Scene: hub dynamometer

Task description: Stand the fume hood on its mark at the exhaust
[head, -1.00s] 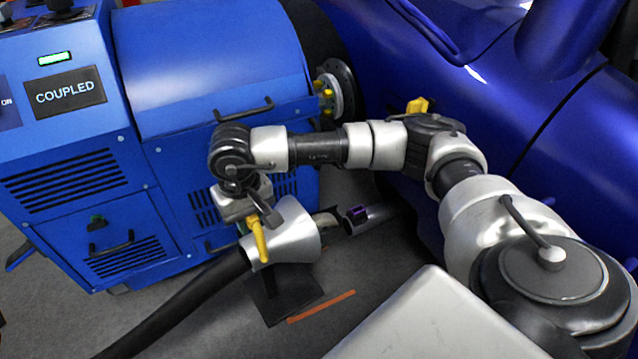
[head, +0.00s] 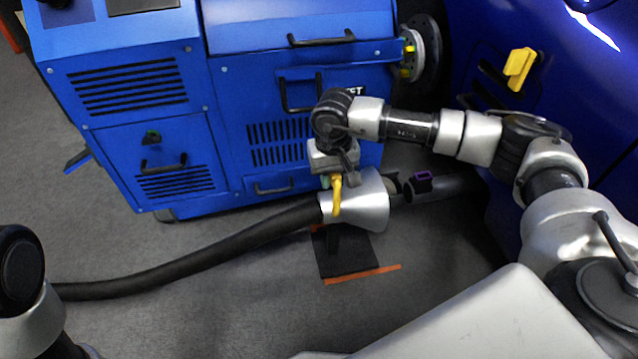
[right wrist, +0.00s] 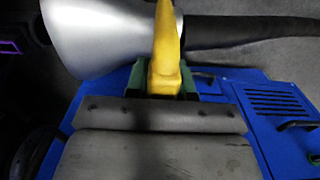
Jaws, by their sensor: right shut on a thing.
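The fume hood (head: 362,199) is a silver cone with a yellow handle, a dark foot plate (head: 346,258) and a black hose. Its wide mouth faces right, towards the exhaust pipe (head: 448,188) with a purple clip (head: 423,175). My right gripper (head: 331,181) is shut on the hood's yellow handle; the green fingertips flank it in the right wrist view (right wrist: 163,84). The foot plate lies between orange floor strips, one in front (head: 362,274) and part of another behind. I cannot tell whether the plate touches the floor. My left gripper is out of view.
The blue dynamometer cabinet (head: 130,130) stands behind the hood, and the blue car (head: 590,90) is at the right. The hose (head: 190,258) runs left across the floor. The grey floor (head: 200,325) in front is clear.

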